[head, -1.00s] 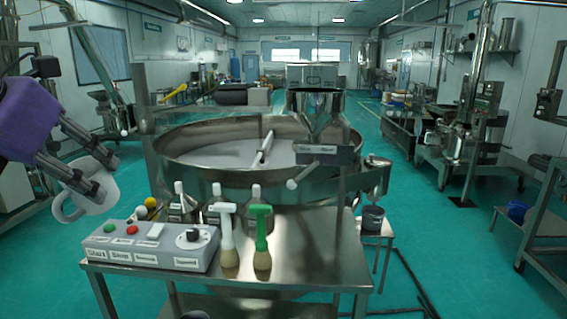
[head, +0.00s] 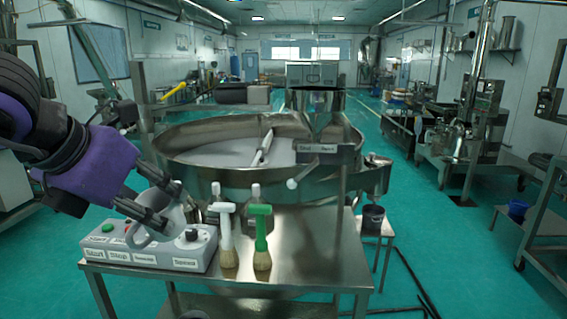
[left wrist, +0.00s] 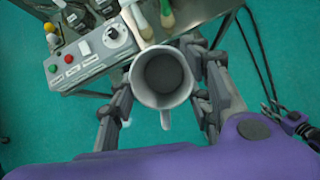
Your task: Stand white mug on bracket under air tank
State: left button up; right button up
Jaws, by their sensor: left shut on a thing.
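The white mug (head: 165,232) is between the fingers of my left gripper (head: 160,207), which is shut on it. In the head view it is in front of the grey control box, partly hidden by the fingers. In the left wrist view the mug (left wrist: 144,95) shows its open, empty-looking mouth between the two fingers (left wrist: 163,80), with its handle toward the bottom of the picture. I cannot make out the bracket or the air tank for sure. My right gripper is not in view.
The control box (head: 200,258) stands on the steel table (head: 310,260) with a white-handled brush (head: 227,238) and a green-handled brush (head: 261,238). Behind is the round sieve (head: 200,175) with a hopper (head: 318,112). A dark bucket (head: 373,217) stands right. Bare table top lies right of the brushes.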

pick_arm(q)
jog(key=s+d+m+g+h, duration=0.1)
jog(key=s+d+m, duration=0.2)
jog(key=d, duration=0.6)
jog(key=s+d+m+g+h, duration=0.2)
jog(key=s+d+m, duration=0.1)
jog(key=d, duration=0.7)
jog(key=s+d+m+g+h, duration=0.1)
jog(key=s+d+m, duration=0.2)
jog(key=d, duration=0.6)
jog(key=w+a+f+n+t+y, duration=0.1)
jog(key=w+a+f+n, duration=0.15)
jog(key=f, duration=0.35)
jog(key=w+a+f+n+t, duration=0.1)
jog(key=a+f+n, duration=0.15)
jog(key=f, duration=0.25)
jog(key=w+a+n+t+y, duration=0.1)
jog(key=w+a+n, duration=0.1)
jog(key=a, duration=0.7)
jog(key=w+a+f+n+t+y, duration=0.1)
jog(key=w+a+n+y, duration=0.1)
jog(key=a, duration=0.8)
jog(key=shift+w+f, duration=0.15)
jog(key=shift+w, duration=0.6)
jog(key=shift+a, duration=0.1)
